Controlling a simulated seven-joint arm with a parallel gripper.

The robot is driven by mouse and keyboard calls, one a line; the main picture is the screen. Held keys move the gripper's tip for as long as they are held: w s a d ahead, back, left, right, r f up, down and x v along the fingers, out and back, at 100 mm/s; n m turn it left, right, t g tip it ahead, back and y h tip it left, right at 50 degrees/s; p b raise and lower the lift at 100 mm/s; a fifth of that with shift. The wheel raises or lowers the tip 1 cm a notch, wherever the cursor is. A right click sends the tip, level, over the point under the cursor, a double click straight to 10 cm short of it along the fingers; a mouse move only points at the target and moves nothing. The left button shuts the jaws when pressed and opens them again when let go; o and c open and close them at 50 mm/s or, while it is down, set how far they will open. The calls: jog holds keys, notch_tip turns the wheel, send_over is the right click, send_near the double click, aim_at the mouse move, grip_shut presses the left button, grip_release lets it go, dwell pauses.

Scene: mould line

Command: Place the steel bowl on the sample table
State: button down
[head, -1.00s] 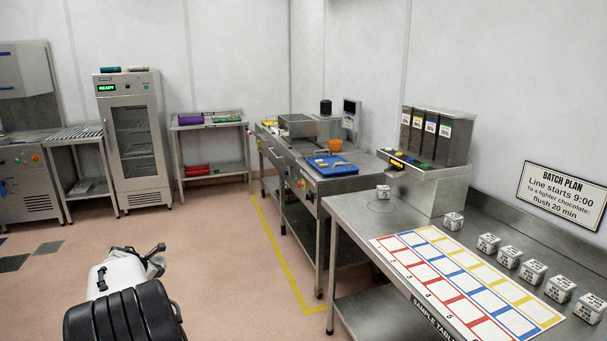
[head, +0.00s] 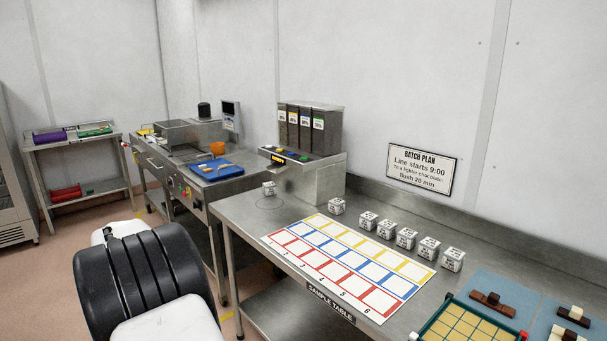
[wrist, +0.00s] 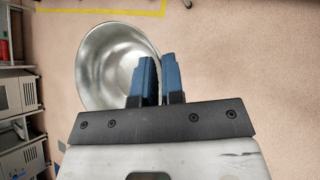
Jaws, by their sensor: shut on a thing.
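The steel bowl (wrist: 108,66) shows in the wrist view, round, shiny and empty inside. My gripper (wrist: 158,75) has its two blue fingers shut on the bowl's right rim. The bowl hangs over the pinkish floor, away from any table. In the head view my arm covers the lower left, and the gripper and bowl are hidden. The sample table (head: 247,222) is a steel table at the centre right of the head view, with its name on the front edge. My arm is to the left of it.
The table bears a coloured numbered grid sheet (head: 350,262), a row of white labelled cubes (head: 406,238), a dispenser (head: 305,160) at its far end and a green-framed tray (head: 470,325) at the near right.

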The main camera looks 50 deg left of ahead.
jog(key=w+d+r, duration=0.4)
jog(key=w+d, duration=0.5)
jog(key=w, duration=0.3)
jog(key=w+d+r, duration=0.4)
jog(key=w+d, duration=0.5)
jog(key=w, duration=0.2)
jog(key=w+d+r, duration=0.3)
jog(key=w+d, duration=0.6)
jog(key=w, duration=0.3)
jog(key=w+d+r, duration=0.2)
jog(key=w+d, duration=0.3)
jog(key=d, duration=0.8)
jog(key=w+d+r, duration=0.2)
jog(key=w+d, duration=0.3)
jog(key=d, duration=0.7)
jog(key=w+d+r+n, duration=0.1)
jog(key=w+d+r, duration=0.2)
jog(key=d, duration=1)
jog(key=shift+w+d+g+y, duration=0.3)
jog(key=shift+w, duration=1.05)
jog(key=shift+r, duration=0.1)
